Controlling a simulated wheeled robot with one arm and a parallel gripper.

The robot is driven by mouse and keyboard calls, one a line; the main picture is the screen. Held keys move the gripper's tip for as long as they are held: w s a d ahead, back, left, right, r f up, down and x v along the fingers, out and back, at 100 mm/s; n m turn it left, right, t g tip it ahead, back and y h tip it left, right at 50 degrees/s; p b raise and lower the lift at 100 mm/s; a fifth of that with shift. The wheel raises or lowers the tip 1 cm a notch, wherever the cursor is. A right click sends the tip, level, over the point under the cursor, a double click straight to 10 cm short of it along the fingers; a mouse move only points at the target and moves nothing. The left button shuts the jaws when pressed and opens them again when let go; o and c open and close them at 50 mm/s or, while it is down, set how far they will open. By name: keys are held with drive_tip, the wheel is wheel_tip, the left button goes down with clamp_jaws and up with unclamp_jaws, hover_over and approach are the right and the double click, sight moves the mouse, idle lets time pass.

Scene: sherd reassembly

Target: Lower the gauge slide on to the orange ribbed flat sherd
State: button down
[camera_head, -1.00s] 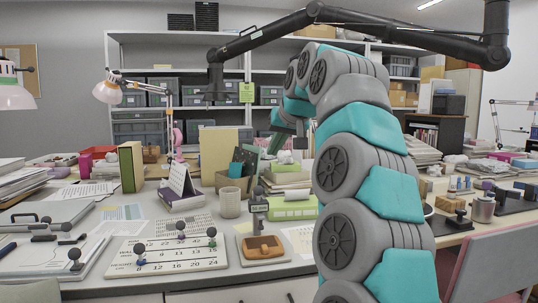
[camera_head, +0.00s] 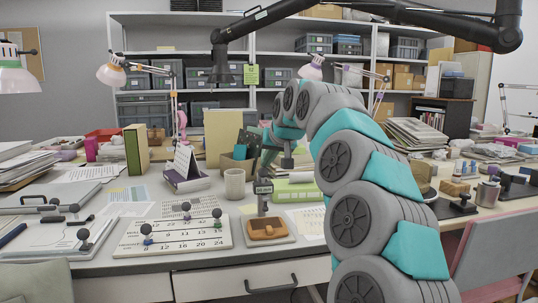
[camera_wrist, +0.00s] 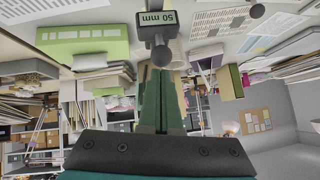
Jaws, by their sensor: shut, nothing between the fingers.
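The orange ribbed sherd (camera_head: 268,228) lies flat on a small pale base near the front edge of the table, in the head view. The gauge slide (camera_head: 263,187) stands on a post just behind it, above sherd height. The sherd is not clear in the wrist view.
A numbered board (camera_head: 172,236) with several ball-topped pegs lies left of the gauge. A beige mug (camera_head: 235,184) stands behind it, and a light green box (camera_head: 296,191) lies to its right. A pink-edged chair (camera_head: 490,240) stands at the front right.

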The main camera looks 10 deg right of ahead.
sight(266, 175)
idle(0.4)
wheel_tip(266, 175, down, 4)
drive_tip(key=shift+f+b, duration=0.2)
drive_tip(key=shift+b, duration=1.05)
drive_tip(key=shift+r, duration=0.1)
